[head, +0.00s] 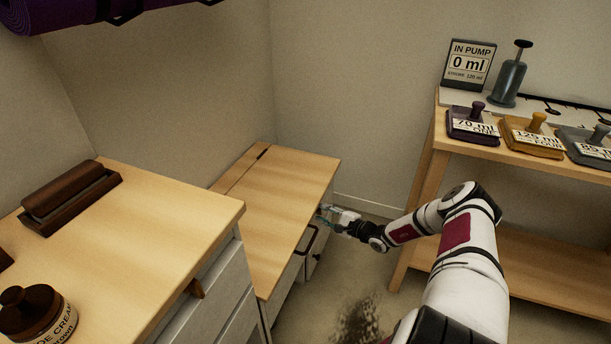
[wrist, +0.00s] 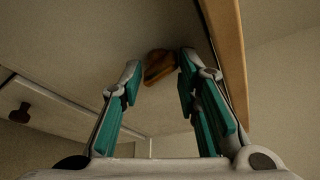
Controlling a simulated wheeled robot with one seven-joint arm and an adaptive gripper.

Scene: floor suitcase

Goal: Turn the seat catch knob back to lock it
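The low wooden bench seat (head: 275,190) stands against the back wall with its lid down. In the wrist view a small brown-orange knob (wrist: 158,66), which looks like the seat catch knob, sits on the pale front panel under the seat edge. My gripper (wrist: 161,66) is at that knob, its teal-padded fingers apart, one tip on each side. The tips are very close to the knob, but I cannot tell whether they press on it. In the head view my gripper (head: 325,212) reaches the bench front near its right corner and hides the catch knob.
A dark handle (head: 312,239) is on the bench front; a dark knob (wrist: 20,113) shows in the wrist view. A wooden-topped drawer cabinet (head: 150,215) stands at left, a shelf table (head: 470,150) at right. Open floor (head: 340,290) lies between.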

